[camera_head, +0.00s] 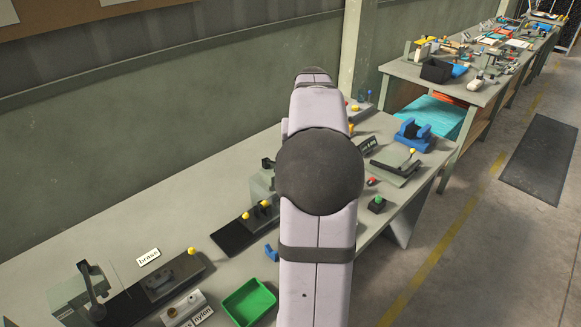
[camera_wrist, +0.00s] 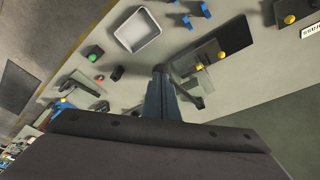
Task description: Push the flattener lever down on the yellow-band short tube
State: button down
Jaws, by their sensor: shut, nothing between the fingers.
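My gripper (camera_wrist: 162,70) is shut and empty in the wrist view, its fingers pointing down toward the bench. In the head view my arm hides it. A dark lever (camera_wrist: 191,99) shows just right of the fingers in the wrist view. In the head view a grey block with a dark lever (camera_head: 267,163) stands partly behind my arm. I cannot tell for certain that it is the flattener, or whether my fingers touch its lever. The yellow-band short tube is not identifiable in either view.
A black board with yellow knobs (camera_head: 232,236) lies left of my arm. Another lever device (camera_head: 92,285) stands at the lower left. A green tray (camera_head: 249,302), a green button (camera_head: 377,204) and a blue cradle (camera_head: 414,136) are also on the bench (camera_head: 190,215).

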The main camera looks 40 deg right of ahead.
notch_tip(320, 180, down, 9)
jog(key=b, duration=0.6)
jog(key=shift+s+f, duration=0.15)
jog(key=shift+s, duration=0.05)
dwell(1.2)
jog(key=r+p, duration=0.9)
jog(key=r, duration=0.1)
jog(key=shift+w, duration=0.2)
dwell(0.6)
jog(key=shift+f, duration=0.1)
dwell(0.4)
